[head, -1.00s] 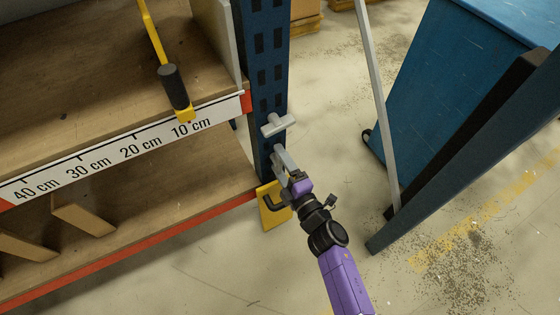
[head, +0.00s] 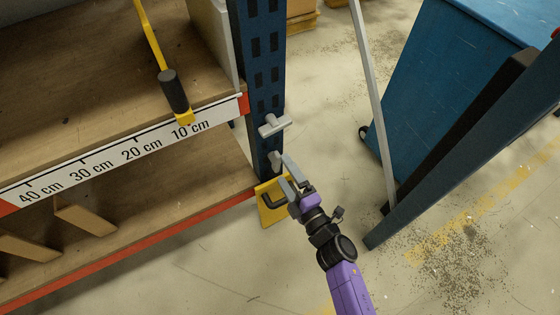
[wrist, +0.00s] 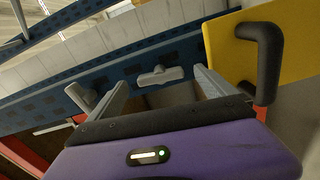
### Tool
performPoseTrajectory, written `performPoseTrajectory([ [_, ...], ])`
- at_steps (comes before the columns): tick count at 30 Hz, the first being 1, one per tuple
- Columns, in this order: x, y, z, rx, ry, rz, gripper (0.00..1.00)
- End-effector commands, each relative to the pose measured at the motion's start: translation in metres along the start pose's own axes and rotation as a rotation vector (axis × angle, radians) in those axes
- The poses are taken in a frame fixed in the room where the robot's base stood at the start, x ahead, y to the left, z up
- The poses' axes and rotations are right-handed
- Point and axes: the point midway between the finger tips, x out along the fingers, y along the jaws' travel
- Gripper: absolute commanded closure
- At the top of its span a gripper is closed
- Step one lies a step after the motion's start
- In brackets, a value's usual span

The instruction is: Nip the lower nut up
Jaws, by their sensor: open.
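The lower nut (head: 275,161) is a grey wing nut on the blue rack upright (head: 262,60), low down near the yellow plate. In the wrist view the lower nut (wrist: 160,75) shows as a grey bar between my fingers, beyond their tips and apart from them. My gripper (head: 284,169) is open and empty, just to the lower right of this nut. In the wrist view my gripper (wrist: 161,78) has one finger on each side of the nut. A similar upper nut (head: 273,125) sits above on the upright; it also shows left of my fingers in the wrist view (wrist: 80,97).
A yellow plate (head: 271,212) with a black bent handle (wrist: 262,45) stands close beside my gripper. Wooden shelves (head: 120,165) with a scale strip (head: 105,150) lie left.

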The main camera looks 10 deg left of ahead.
Motion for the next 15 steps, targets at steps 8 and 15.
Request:
performPoseTrajectory([
  [8,-0.028,0.001,0.0,0.0,0.001,0.0,0.05],
  [15,-0.03,0.0,0.0,0.0,0.001,0.0,0.05],
])
